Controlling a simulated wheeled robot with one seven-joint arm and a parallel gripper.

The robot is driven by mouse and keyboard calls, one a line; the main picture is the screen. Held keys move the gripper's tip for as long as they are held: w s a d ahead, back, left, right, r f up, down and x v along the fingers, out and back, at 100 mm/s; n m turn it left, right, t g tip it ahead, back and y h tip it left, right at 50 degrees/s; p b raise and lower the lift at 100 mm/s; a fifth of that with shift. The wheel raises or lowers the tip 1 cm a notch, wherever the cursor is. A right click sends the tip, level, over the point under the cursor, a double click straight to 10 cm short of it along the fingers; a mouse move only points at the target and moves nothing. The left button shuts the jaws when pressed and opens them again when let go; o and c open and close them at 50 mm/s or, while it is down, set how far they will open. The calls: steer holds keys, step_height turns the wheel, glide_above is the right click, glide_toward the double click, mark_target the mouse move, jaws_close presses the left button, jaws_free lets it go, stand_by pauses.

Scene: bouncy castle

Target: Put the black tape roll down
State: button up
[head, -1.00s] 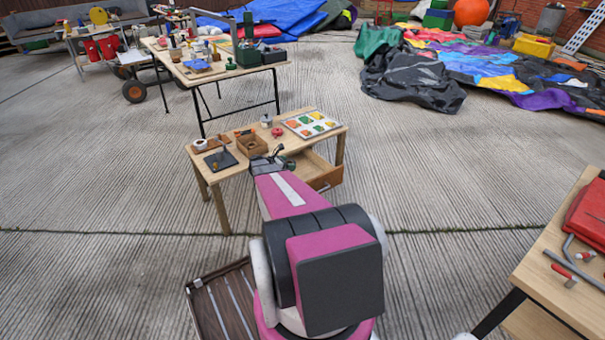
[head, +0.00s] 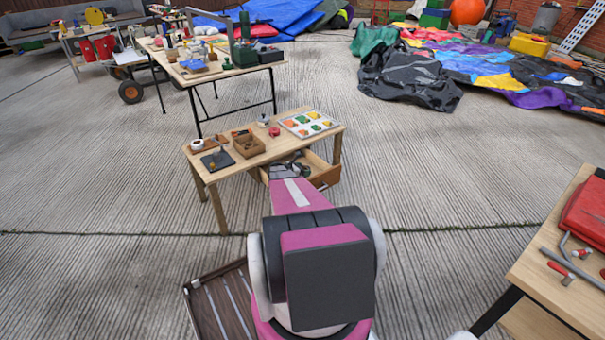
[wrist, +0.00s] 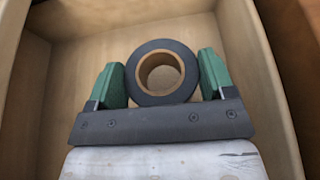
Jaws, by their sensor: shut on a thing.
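The black tape roll (wrist: 186,82) has a tan cardboard core and sits between the two green fingers of my gripper (wrist: 162,78) in the wrist view. My gripper is shut on it. Both are inside or just over the open wooden drawer (wrist: 52,100), whose walls surround them; I cannot tell whether the roll touches the drawer floor. In the head view my gripper (head: 290,166) is at the drawer (head: 325,174) under the small table's front edge, and the roll is too small to make out there.
The small wooden table (head: 222,170) carries a wooden box (head: 248,148), a dark plate (head: 217,161), a white roll (head: 197,144), a red item (head: 274,131) and a tray of coloured pieces (head: 309,123). A workbench with a red case (head: 585,211) stands at the right.

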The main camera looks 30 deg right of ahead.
steer(key=shift+f, duration=0.8)
steer(key=shift+f, duration=0.4)
steer(key=shift+f, duration=0.3)
